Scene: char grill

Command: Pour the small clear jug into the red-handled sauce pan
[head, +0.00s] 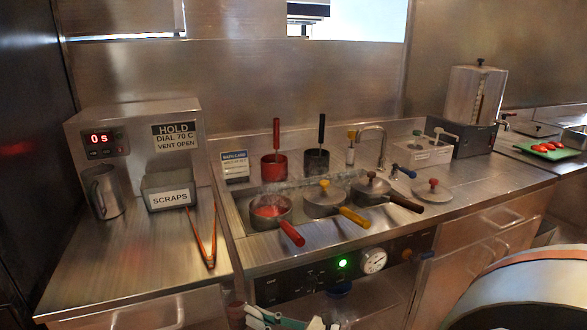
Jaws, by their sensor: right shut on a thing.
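The red-handled sauce pan (283,220) sits at the front left of the sunken steaming well, upright and lidless, with red contents. Its red handle points toward the front right. My right gripper (290,319) shows only in part at the bottom edge, in front of and below the control panel, well below and apart from the pan. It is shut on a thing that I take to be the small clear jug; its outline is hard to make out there. No clear jug stands out on the counter. My left gripper is not in view.
Beside the red-handled pan are a lidded yellow-handled pan (325,204) and a lidded dark-handled pan (370,187). Red (274,166) and black (316,160) pots stand behind. A metal jug (103,193), scraps bin (167,192) and tongs (203,245) are left. A loose lid (432,192) lies right.

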